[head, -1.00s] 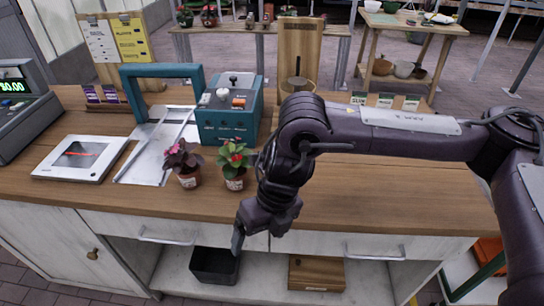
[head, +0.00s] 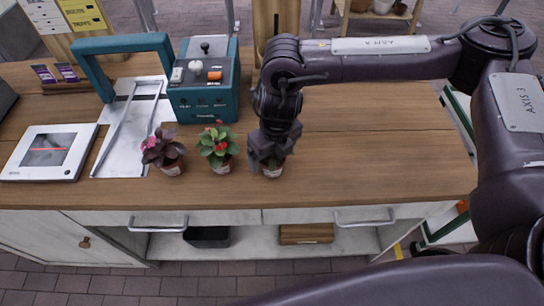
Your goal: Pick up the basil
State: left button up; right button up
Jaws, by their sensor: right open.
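My right gripper (head: 268,160) points down at the front of the wooden counter, open, over a small pot (head: 272,172). The gripper hides most of the plant in this pot, so I cannot tell whether it is the basil, or whether the fingers touch it. To its left stands a potted green plant with red flowers (head: 218,147). Further left is a potted plant with dark purple leaves and a pink flower (head: 163,152). No plant in view is clearly readable as basil. My left gripper is not in view.
A teal machine (head: 203,95) with a metal bed stands behind the pots. A white tablet-like device (head: 46,152) lies at the left. The counter top (head: 380,165) is clear to the right. A black bin (head: 206,237) and a wooden box (head: 306,234) sit on the shelf below.

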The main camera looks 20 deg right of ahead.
jog(key=shift+s+f, duration=0.1)
jog(key=shift+f, duration=0.3)
jog(key=shift+c, duration=0.3)
jog(key=c, duration=1.1)
jog(key=shift+r, duration=0.15)
